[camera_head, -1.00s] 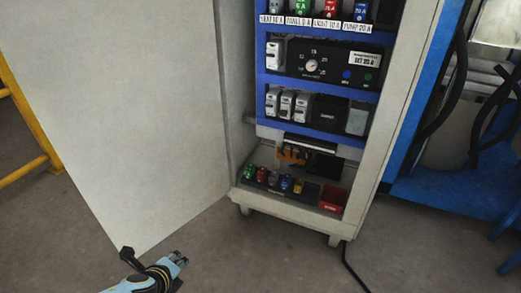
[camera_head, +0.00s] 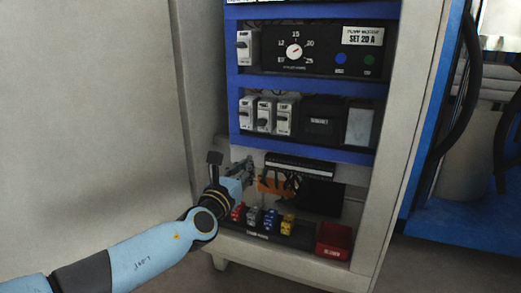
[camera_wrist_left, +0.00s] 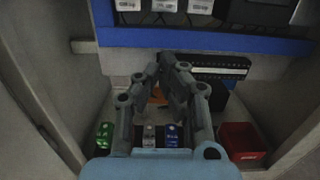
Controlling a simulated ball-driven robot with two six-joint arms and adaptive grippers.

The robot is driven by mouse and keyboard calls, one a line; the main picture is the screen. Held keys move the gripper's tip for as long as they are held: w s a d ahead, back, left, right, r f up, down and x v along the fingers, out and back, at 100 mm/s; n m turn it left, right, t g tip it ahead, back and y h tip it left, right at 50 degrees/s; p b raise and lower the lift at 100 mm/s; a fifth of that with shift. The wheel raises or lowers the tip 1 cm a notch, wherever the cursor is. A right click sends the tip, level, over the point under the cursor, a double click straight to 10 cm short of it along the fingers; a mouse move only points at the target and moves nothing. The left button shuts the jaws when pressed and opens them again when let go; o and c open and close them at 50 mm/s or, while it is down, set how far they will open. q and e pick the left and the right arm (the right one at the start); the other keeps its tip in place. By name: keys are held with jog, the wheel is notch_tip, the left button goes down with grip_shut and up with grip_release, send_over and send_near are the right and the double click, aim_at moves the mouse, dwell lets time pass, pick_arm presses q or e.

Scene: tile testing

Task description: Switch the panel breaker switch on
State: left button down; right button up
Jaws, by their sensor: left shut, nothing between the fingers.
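The open electrical panel cabinet (camera_head: 392,190) fills the middle of the head view. Several white breaker switches stand in it: one (camera_head: 244,47) on the upper row, left of the dial, and a group (camera_head: 265,115) on the row below. The bottoms of the lower group also show at the top edge of the left wrist view (camera_wrist_left: 163,5). I cannot tell from the labels which is the panel breaker. My left gripper (camera_head: 246,170) is shut and empty, inside the cabinet below the lower breaker row, apart from the switches. My right gripper is not in view.
A dark terminal strip with wiring (camera_head: 300,165) is right of my gripper. Below are coloured small parts (camera_head: 270,220) and a red bin (camera_head: 333,240). The cabinet door (camera_head: 90,110) stands open at left. Blue shelf edges (camera_head: 300,145) cross the cabinet.

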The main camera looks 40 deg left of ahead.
aim_at(262, 123)
pick_arm(q)
jog(key=shift+r, duration=0.1)
jog(key=b+x, duration=0.1)
jog(key=x, duration=0.8)
jog(key=shift+w+a, duration=0.1)
jog(key=shift+w, duration=0.1)
jog(key=shift+w+r, duration=0.25)
jog(key=r+p, duration=0.1)
jog(key=s+r, duration=0.1)
jog(key=r+p, duration=0.1)
jog(key=shift+s+p, duration=0.25)
jog(key=shift+p, duration=0.05)
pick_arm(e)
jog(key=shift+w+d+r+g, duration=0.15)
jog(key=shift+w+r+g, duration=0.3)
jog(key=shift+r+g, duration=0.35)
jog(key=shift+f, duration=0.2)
